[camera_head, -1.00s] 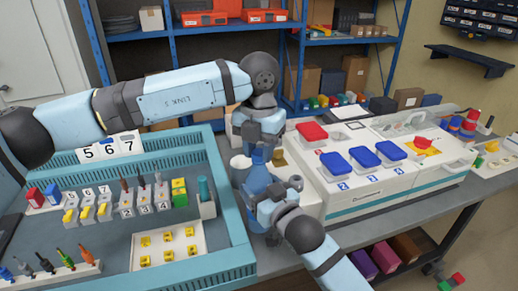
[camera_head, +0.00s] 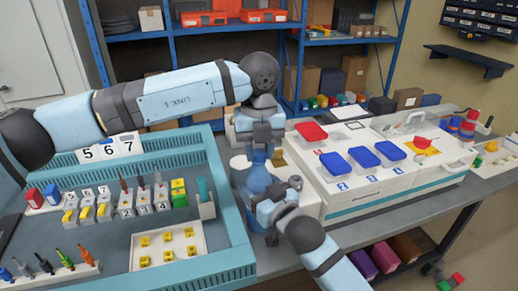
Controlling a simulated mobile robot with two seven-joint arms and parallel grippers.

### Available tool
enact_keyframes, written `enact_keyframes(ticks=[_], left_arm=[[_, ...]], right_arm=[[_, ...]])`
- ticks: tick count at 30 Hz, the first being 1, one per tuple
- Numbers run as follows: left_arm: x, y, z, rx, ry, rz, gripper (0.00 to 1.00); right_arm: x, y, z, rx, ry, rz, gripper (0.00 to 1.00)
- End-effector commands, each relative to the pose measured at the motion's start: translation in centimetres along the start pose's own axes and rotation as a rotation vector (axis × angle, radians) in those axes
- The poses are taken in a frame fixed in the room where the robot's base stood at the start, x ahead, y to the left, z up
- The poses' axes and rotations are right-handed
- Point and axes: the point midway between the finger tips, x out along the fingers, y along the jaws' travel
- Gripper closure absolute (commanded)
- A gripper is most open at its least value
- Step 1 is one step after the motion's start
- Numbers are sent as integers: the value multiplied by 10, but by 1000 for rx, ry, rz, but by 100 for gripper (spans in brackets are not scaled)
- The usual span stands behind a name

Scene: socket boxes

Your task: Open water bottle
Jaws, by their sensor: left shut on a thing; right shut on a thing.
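A blue water bottle (camera_head: 258,179) stands upright between the tray and the white box unit. My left gripper (camera_head: 261,148) comes down from above and is shut at the bottle's top, which it largely hides; the cap cannot be made out. My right gripper (camera_head: 262,205) reaches in from the lower right and is shut on the bottle's body, lower down. The lower part of the bottle is mostly hidden by the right gripper.
A teal tray (camera_head: 235,232) with socket blocks and tools lies to the left. A white unit (camera_head: 350,207) with red and blue lids (camera_head: 364,156) stands to the right. Blue shelves (camera_head: 220,31) are behind. There is little free room around the bottle.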

Motion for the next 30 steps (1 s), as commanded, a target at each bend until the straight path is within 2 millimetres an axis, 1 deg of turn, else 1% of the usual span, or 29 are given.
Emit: enact_keyframes(ticks=[19, 30], left_arm=[[-21, 0, 0, 0, 0, -1, 96], [-22, 0, 0, 1, 0, 0, 96]], right_arm=[[0, -1, 0, 1, -1, -1, 100], [0, -1, 0, 1, -1, -1, 100]])
